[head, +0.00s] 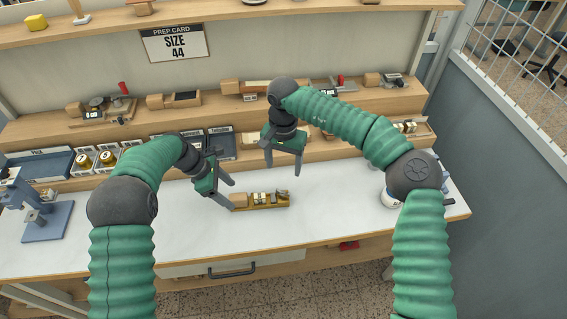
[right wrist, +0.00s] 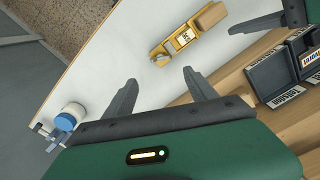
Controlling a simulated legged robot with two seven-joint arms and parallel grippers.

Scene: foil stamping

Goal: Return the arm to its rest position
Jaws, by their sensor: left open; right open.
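My right gripper (head: 283,168) is open and empty, raised over the back of the bench top behind the tray. In the right wrist view its two fingers (right wrist: 160,92) stand apart with nothing between them. The tray (right wrist: 168,52) lies beyond them there, and part of my left gripper shows at the top right.
A blue press (head: 48,222) stands at the bench's left end. A white round container (head: 388,199) is at the right, partly behind my right arm. Shelves with boxes and tools run along the back, under a "SIZE 44" card (head: 174,43). The bench's front middle is clear.

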